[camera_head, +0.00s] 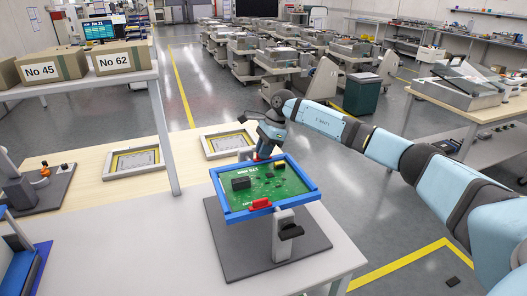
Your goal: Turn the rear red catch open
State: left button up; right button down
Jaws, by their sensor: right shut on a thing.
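A green circuit board (272,184) lies in a blue frame (226,204), held up on a stand with a dark grey base plate (226,262). The front red catch (261,204) sits on the frame's near edge. My right gripper (264,153) reaches in from the far side, pointing down at the frame's far edge. It is shut on the rear red catch (268,157), which shows only as a little red around the fingers. How far that catch is turned cannot be told. My left gripper is not in view.
Two framed panels (139,173) lie on the wooden bench behind. Boxes No 45 and No 62 (121,61) stand on a shelf at left. A fixture with an orange knob (45,171) stands at far left. The white tabletop (167,262) is clear left of the stand.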

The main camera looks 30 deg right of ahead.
jog(key=c, duration=1.2)
grip_release()
jog(key=shift+v, duration=7)
